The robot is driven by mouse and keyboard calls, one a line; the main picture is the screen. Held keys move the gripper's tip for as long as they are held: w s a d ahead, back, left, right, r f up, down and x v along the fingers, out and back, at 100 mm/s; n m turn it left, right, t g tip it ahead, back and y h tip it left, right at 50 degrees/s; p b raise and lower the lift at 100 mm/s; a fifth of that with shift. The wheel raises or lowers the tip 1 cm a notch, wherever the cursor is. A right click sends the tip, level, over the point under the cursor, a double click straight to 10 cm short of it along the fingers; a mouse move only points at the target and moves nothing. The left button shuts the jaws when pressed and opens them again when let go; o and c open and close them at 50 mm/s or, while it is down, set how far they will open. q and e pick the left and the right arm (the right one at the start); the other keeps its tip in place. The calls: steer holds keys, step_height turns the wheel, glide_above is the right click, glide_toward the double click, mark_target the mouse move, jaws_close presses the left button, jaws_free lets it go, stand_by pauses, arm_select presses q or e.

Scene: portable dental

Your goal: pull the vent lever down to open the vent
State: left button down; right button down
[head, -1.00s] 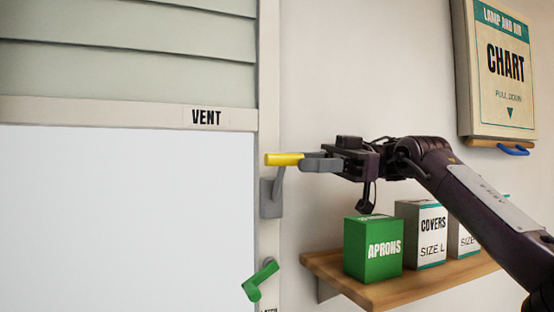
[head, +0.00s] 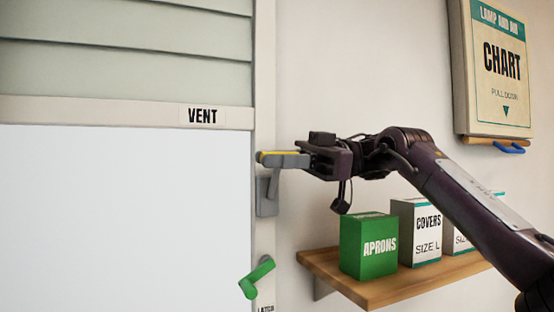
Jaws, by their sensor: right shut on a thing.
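The vent lever (head: 264,153) has a yellow handle at the top of a grey arm, on a grey mount (head: 266,196) on the frame's right post. The handle is up, level with the gripper. My right gripper (head: 283,159) comes in from the right and is shut on the yellow handle; its grey fingers cover most of it. The vent (head: 120,60) has pale green slats above a rail (head: 90,112) labelled VENT, with a plain white area below. My left gripper is not in view.
A green latch handle (head: 257,278) sits on the same post below the lever. A wooden shelf (head: 380,291) below my right arm holds a green APRONS box (head: 368,247) and a COVERS box (head: 421,232). A chart (head: 497,75) with a blue handle (head: 509,148) hangs at upper right.

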stand_by(0.3)
steer(key=shift+s+d+f+n+b, duration=0.2)
steer(key=shift+s+f+n, duration=0.25)
steer(key=shift+f+n, duration=0.4)
steer(key=shift+s+d+f+n+b, duration=0.1)
steer(key=shift+s+f+n+b, duration=0.3)
steer(key=shift+n, duration=0.6)
steer(key=shift+s+d+f+n+b, duration=0.1)
steer(key=shift+s+f+n, duration=0.4)
steer(key=shift+f+n, duration=0.4)
steer(key=c, duration=1.5)
jaws_free()
steer(key=shift+o, duration=0.9)
steer(key=shift+r, duration=0.1)
